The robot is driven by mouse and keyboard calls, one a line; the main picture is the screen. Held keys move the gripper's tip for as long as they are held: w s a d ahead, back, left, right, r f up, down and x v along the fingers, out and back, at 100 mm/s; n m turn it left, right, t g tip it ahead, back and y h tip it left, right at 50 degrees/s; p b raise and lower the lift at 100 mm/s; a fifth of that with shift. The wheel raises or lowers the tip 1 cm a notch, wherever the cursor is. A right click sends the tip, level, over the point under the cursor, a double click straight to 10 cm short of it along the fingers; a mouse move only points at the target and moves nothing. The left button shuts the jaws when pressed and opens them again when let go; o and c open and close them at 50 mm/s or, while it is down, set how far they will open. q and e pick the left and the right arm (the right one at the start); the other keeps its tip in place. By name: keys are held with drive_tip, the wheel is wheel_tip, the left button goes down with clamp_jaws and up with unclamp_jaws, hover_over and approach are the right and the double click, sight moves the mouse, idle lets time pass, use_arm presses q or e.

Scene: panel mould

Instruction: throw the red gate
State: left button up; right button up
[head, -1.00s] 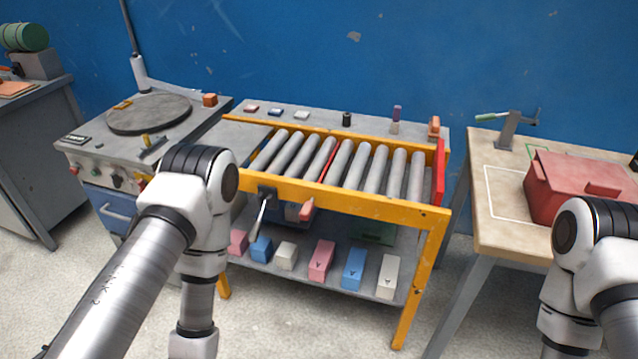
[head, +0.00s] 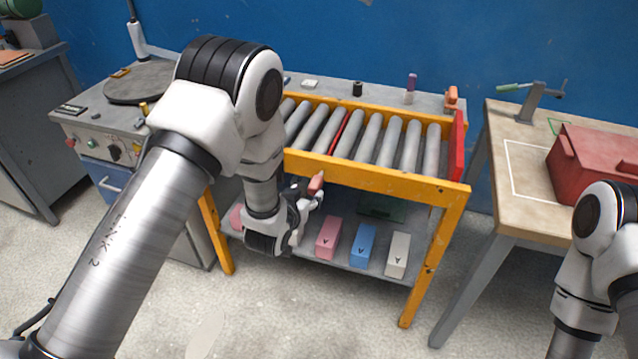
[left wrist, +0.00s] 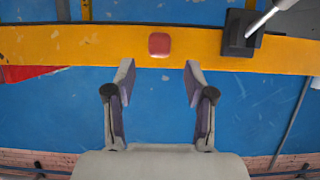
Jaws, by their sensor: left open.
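A red plate (head: 457,146) stands upright at the right end of the roller conveyor, and a thin red strip (head: 340,132) lies between two rollers. A small red handle (head: 316,183) sticks out from the front yellow rail; in the left wrist view it is a red rounded square (left wrist: 159,44). My left gripper (head: 308,198) is open in front of this handle. In the left wrist view its fingertips (left wrist: 159,78) stand either side of the handle's line, just short of it. Whether they touch it cannot be told. My right gripper is out of view.
A black bracket with a metal lever (left wrist: 240,34) sits on the yellow rail (left wrist: 90,44) beside the handle. Pink (head: 328,238), blue (head: 363,246) and white blocks (head: 397,254) stand on the shelf below. A red box (head: 595,165) stands on the right table.

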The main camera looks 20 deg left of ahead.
sight(314, 183)
use_arm(q)
drive_tip(key=x, duration=0.4)
drive_tip(key=r+x, duration=0.1)
drive_tip(key=x, duration=0.2)
drive_tip(key=shift+w+f+p, duration=0.1)
drive_tip(key=shift+w+p, duration=0.2)
clamp_jaws()
wheel_tip(314, 183, up, 6)
drive_tip(key=p, duration=0.2)
drive_tip(key=shift+f+p, duration=0.25)
drive_tip(key=shift+p, duration=0.15)
drive_tip(key=shift+w, duration=0.1)
